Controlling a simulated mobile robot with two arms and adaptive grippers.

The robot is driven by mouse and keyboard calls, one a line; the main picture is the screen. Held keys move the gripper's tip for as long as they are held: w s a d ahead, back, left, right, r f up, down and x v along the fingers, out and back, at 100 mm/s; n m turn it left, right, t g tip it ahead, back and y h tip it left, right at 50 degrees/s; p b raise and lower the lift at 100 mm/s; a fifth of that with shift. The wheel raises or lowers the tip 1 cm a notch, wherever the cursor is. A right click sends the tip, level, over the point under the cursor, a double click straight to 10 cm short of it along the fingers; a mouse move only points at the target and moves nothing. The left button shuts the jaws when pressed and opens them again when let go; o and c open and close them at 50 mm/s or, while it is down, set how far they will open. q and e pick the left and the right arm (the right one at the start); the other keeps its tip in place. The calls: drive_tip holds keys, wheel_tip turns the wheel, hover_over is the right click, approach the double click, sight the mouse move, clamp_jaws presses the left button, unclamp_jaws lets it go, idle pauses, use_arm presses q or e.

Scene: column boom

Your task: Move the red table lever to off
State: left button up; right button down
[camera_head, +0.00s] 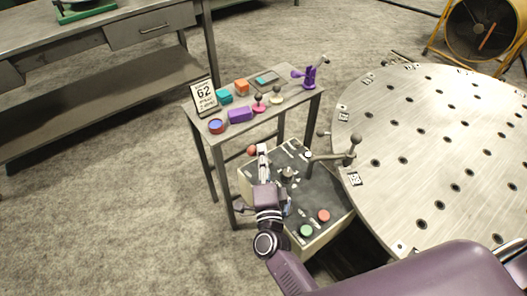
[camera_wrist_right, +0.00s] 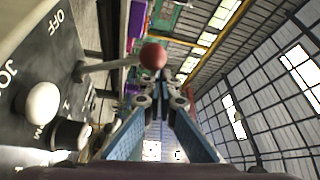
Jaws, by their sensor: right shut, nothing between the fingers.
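The red table lever has a red ball (camera_head: 252,150) at the far left edge of the control box. In the right wrist view its red ball (camera_wrist_right: 153,55) sits on a grey rod that sticks out from the dark panel, with the word OFF printed at the panel's upper left. My right gripper (camera_head: 262,149) is above the box's far left part, right of the ball. In the wrist view its fingers are shut and empty, their tips just below the ball; I cannot tell whether they touch it. My left gripper is out of view.
The control box (camera_head: 333,206) also carries a red button (camera_head: 324,216) and a green button (camera_head: 306,231). A white knob (camera_wrist_right: 42,103) shows on its panel. A round perforated table (camera_head: 440,150) stands right. A small table (camera_head: 187,106) with several coloured items stands behind.

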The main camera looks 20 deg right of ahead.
drive_tip(key=shift+a+f, duration=0.3)
drive_tip(key=shift+a, duration=0.15)
drive_tip(key=shift+s, duration=0.15)
drive_tip(key=r+v, duration=0.1)
drive_tip(key=v, duration=1)
drive_tip(key=shift+s+d+f, duration=0.2)
drive_tip(key=shift+s+d, duration=0.05)
drive_tip(key=shift+s, duration=0.15)
